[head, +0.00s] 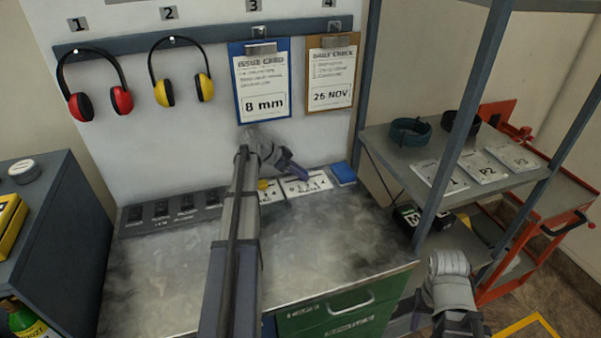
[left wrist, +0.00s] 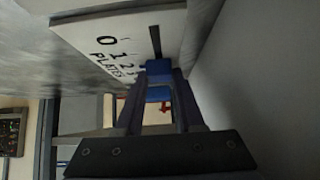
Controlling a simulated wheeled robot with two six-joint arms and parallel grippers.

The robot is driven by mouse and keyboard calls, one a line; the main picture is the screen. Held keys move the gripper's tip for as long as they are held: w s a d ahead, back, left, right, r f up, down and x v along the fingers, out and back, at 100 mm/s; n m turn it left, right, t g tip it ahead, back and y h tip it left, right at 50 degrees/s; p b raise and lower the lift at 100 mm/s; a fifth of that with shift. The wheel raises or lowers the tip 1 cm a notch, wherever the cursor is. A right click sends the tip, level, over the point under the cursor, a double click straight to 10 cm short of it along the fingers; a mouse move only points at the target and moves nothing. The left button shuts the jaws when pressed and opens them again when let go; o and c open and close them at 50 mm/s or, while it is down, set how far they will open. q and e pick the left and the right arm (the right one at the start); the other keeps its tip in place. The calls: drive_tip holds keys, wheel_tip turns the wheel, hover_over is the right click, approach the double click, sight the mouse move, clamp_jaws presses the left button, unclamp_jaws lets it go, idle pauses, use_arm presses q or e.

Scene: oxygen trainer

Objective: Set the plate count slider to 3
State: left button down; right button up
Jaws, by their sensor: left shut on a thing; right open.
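The plate count slider panel (head: 308,185) is a white plate on the bench against the back wall. In the left wrist view the panel (left wrist: 120,35) shows 0, 1, 2, part of a further number and the word PLATES. A dark slot (left wrist: 155,42) runs beside the numbers. My left gripper (head: 302,176) is shut on the blue slider knob (left wrist: 158,68). The knob is beyond the 1 end of the scale, near the higher numbers; its exact mark is hidden by the fingers. My right gripper (head: 454,324) is low at the right, cut by the bottom edge, open and away from the panel.
A switch strip (head: 172,211) lies left on the bench. A blue block (head: 343,173) is right of the panel. Ear defenders (head: 95,92) and clipboards (head: 262,85) hang above. A shelf rack (head: 400,160) stands at right. The front of the bench (head: 160,275) is clear.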

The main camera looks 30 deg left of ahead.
use_arm(q)
drive_tip(key=shift+w+d, duration=0.95)
drive_tip(key=shift+w, duration=0.15)
drive_tip(key=c, duration=0.5)
unclamp_jaws()
drive_tip(key=shift+s+a+r, duration=0.1)
drive_tip(key=shift+s+r, duration=0.05)
drive_tip(key=shift+r, duration=0.05)
drive_tip(key=s+a, duration=0.2)
drive_tip(key=s, duration=0.1)
drive_tip(key=s+a, duration=0.3)
drive_tip(key=s+a+p, duration=0.1)
drive_tip(key=s+a, duration=0.2)
drive_tip(key=shift+s+a+r, duration=0.1)
drive_tip(key=shift+s+r, duration=0.1)
drive_tip(key=shift+s, duration=0.1)
